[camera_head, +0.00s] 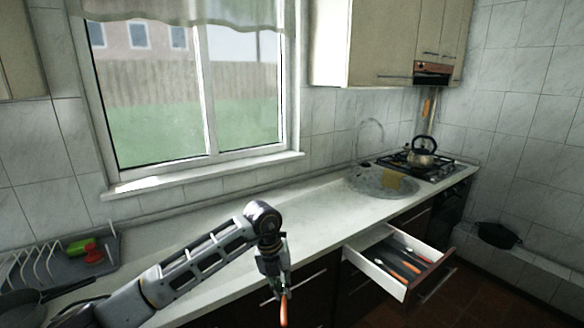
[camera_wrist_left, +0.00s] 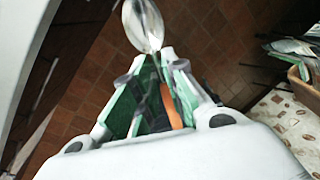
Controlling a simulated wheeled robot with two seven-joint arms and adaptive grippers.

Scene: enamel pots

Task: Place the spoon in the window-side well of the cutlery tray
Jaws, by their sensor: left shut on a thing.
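My left gripper (camera_head: 281,285) is shut on the spoon and holds it in front of the counter, left of the open drawer. In the head view only the spoon's orange handle (camera_head: 284,313) shows, hanging below the fingers. In the left wrist view the left gripper (camera_wrist_left: 163,75) has the spoon between its fingers, with the shiny metal bowl (camera_wrist_left: 143,25) past the tips. The grey cutlery tray (camera_head: 384,243) lies in the drawer. Several pieces of cutlery, some orange-handled (camera_head: 408,267), lie in it; its individual wells are hard to make out. My right gripper is not in view.
The white-sided drawer (camera_head: 374,271) is pulled out from under the worktop (camera_head: 315,205). A sink (camera_head: 378,182) and a stove with a kettle (camera_head: 422,153) are farther right. A dish rack (camera_head: 35,268) and pan stand at left. The worktop's middle is clear.

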